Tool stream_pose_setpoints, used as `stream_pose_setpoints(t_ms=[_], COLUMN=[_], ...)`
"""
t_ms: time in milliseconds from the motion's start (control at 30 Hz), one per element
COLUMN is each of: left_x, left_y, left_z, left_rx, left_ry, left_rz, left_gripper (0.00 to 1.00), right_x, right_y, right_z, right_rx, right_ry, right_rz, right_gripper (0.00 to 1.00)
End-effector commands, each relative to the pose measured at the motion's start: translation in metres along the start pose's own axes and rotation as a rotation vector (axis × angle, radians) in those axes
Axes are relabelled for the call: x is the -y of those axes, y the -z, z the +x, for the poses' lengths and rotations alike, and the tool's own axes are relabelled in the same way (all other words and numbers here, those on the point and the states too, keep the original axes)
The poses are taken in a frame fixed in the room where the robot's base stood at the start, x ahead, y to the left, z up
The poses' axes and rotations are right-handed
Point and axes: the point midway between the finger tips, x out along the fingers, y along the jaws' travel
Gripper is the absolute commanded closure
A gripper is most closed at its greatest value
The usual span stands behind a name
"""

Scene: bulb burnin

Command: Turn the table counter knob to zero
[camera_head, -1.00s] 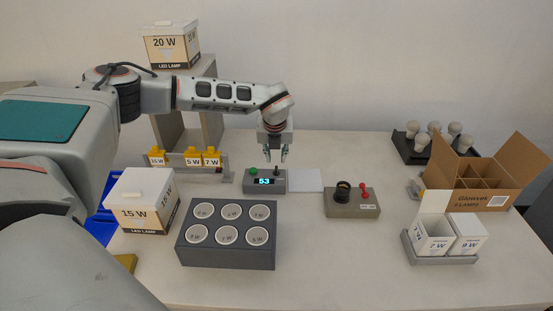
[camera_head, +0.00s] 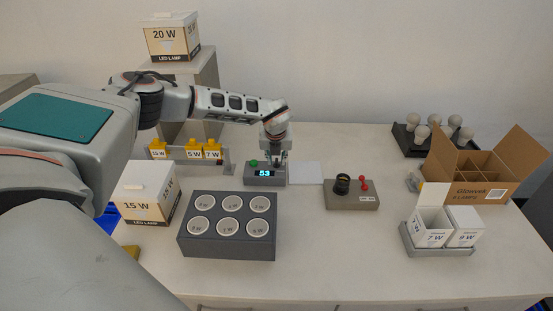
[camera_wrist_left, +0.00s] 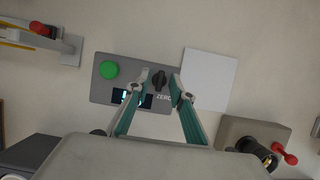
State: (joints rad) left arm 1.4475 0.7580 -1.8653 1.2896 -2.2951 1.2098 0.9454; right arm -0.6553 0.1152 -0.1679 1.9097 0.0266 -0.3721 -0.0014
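The table counter (camera_head: 265,175) is a small grey box near the middle of the table, with a lit display reading 53 and a green button (camera_head: 253,163). My left gripper (camera_head: 276,160) points down over the right part of the counter. Contact cannot be told. My right gripper is not in view.
A white pad (camera_head: 306,173) lies right of the counter. A grey box with a black socket and red switch (camera_head: 351,194) stands further right. A six-hole grey block (camera_head: 228,225) is in front. A rack with yellow-topped labels (camera_head: 190,153) stands behind left.

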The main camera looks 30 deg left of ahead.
Motion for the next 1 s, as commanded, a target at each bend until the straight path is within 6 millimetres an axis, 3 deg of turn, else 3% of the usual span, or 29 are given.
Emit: stream_pose_setpoints(t_ms=[33,67,567,1000], left_x=[0.0001,0.0001,-0.0007,-0.0039], left_y=[-0.0001,-0.0001,0.0002,-0.0007], left_z=[-0.0002,-0.0002,0.0001,0.0002], left_rx=[0.000,0.000,0.000,0.000], left_ry=[0.000,0.000,0.023,0.154], left_rz=[0.000,0.000,0.053,0.368], left_gripper=[0.92,1.00,1.00,1.00], right_x=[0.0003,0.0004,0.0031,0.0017], right_y=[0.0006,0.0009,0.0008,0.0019], right_z=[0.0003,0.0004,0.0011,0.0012], right_rx=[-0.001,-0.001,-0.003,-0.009], right_ry=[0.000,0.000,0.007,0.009], right_rz=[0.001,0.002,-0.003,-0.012], right_gripper=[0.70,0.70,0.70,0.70])
